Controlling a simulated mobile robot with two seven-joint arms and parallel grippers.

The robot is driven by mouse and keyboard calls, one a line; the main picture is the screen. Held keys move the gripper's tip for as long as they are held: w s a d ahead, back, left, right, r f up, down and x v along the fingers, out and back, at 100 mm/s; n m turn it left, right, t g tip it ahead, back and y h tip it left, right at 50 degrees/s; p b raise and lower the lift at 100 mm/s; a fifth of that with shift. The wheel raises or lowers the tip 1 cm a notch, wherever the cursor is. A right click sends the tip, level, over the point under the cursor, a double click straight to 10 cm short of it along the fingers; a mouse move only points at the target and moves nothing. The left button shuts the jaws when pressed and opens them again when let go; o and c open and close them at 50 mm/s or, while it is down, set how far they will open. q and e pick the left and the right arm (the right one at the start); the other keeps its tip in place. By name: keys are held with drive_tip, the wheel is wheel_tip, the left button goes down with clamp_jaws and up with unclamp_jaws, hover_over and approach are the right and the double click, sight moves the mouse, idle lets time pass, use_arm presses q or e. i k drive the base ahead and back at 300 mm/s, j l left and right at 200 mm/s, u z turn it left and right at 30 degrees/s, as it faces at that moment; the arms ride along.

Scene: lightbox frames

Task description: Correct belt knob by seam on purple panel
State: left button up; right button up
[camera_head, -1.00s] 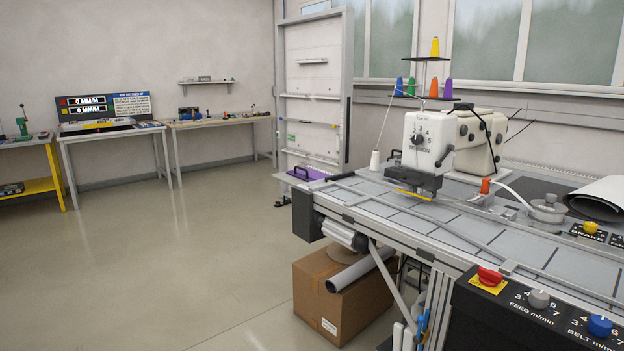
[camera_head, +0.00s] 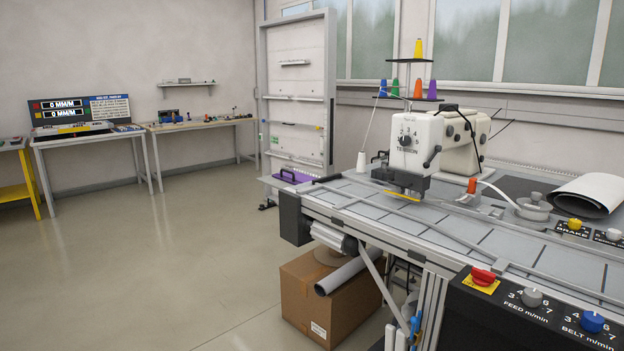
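The blue belt knob (camera_head: 591,322) sits at the bottom right on the black control panel (camera_head: 475,316), above the label BELT m/min. The grey feed knob (camera_head: 531,297) is left of it, above the label FEED m/min. A red button on a yellow plate (camera_head: 482,280) is further left. A purple panel piece with a handle (camera_head: 291,177) lies at the far end, beside the white upright frame. The sewing machine (camera_head: 419,146) stands on the grey belt table (camera_head: 392,224). No seam can be made out at this distance. Neither gripper is in view.
A cardboard box (camera_head: 328,297) stands under the table's left end. A display board (camera_head: 80,114) reading 0 MM/M stands on a bench at the back left. A yellow brake knob (camera_head: 574,224) is at the right. The floor (camera_head: 166,262) on the left is clear.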

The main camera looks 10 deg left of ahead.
sight(592, 322)
drive_tip(key=u, duration=0.5)
drive_tip(key=z, duration=1.8)
